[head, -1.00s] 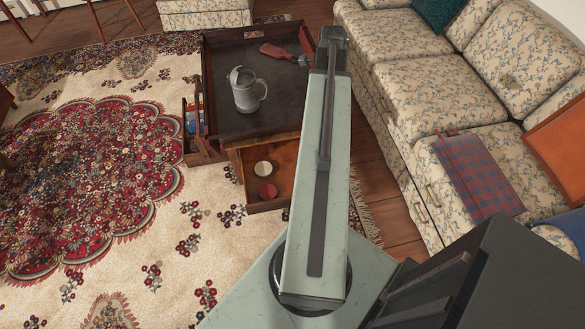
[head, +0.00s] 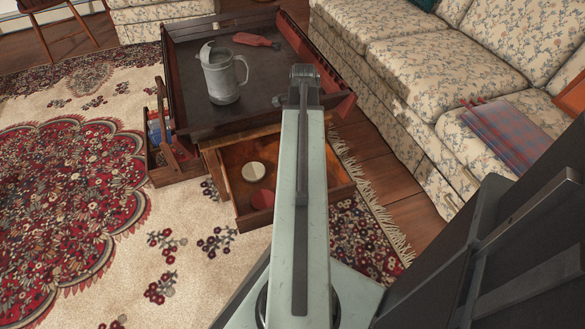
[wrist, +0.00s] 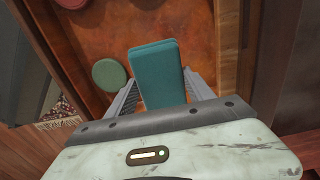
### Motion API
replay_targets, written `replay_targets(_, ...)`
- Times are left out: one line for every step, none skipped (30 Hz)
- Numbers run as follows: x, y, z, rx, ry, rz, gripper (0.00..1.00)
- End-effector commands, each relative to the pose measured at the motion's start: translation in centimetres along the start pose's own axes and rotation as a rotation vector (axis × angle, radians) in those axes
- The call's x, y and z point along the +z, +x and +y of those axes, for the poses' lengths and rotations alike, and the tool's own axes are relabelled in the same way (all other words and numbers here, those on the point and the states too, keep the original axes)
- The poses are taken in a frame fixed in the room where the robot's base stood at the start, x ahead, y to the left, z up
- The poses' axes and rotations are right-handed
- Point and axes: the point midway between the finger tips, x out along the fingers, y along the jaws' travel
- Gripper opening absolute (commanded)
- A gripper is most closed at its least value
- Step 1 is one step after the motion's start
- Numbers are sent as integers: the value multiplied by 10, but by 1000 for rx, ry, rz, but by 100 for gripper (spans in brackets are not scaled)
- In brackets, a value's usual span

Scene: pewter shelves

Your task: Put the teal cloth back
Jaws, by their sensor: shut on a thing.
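The teal cloth (wrist: 157,62) is a folded, flat oblong in the wrist view. My gripper (wrist: 163,90) is shut on it, with one grey finger on each side. The cloth is over the orange-brown floor of an open wooden drawer (head: 221,188); I cannot tell whether it touches that floor. In the head view my arm crosses in front of the table and drawer, and the cloth and gripper fingers are hidden.
A cream disc (head: 253,171) and a red disc (head: 262,199) lie in the drawer's left part. The dark-topped table (head: 197,124) bears a grey jug (head: 222,78) and a red-handled tool (head: 252,40). A floral sofa (head: 400,75) stands at right.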

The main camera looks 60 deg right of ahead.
Motion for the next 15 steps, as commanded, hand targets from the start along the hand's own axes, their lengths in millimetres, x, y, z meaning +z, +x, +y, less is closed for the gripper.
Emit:
replay_targets(2,3,0,0,-4,0,29)
replay_targets(2,2,-1,0,-5,0,29)
replay_targets(4,2,-1,0,-8,0,29)
replay_targets(4,2,-2,0,-9,0,29)
replay_targets(5,3,-2,0,-10,0,29)
replay_targets(6,6,-2,0,-12,0,29)
replay_targets(7,10,-2,0,-13,0,29)
replay_targets(8,15,-3,0,-14,0,29)
replay_targets(8,23,-3,0,-16,0,29)
replay_targets(9,30,-3,0,-17,0,29)
replay_targets(10,37,-3,0,-17,0,29)
replay_targets(10,47,-3,0,-18,0,29)
replay_targets(10,54,-3,0,-18,0,29)
replay_targets(10,60,-3,0,-19,0,29)
replay_targets(11,66,-3,0,-19,0,29)
